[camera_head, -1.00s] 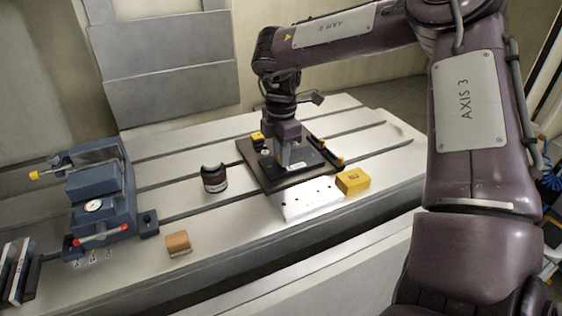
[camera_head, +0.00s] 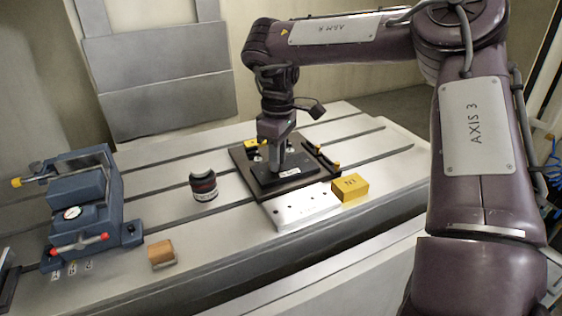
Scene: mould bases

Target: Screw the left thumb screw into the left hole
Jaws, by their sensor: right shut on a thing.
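My right gripper (camera_head: 275,168) points straight down over the small black block (camera_head: 298,179) on the dark mould plate (camera_head: 247,177). Its jaws are shut at the block's left part. The thumb screw between the fingers is hidden by them, and so is the hole beneath. I cannot tell how deep the screw sits. A second thumb screw is not clear to see. My left gripper is out of view.
A silver plate with holes (camera_head: 302,208) and a yellow box (camera_head: 350,188) lie in front of the mould plate. A dark round container (camera_head: 204,186), a wooden block (camera_head: 161,252) and a blue vise (camera_head: 80,200) stand to the left on the slotted table (camera_head: 215,245).

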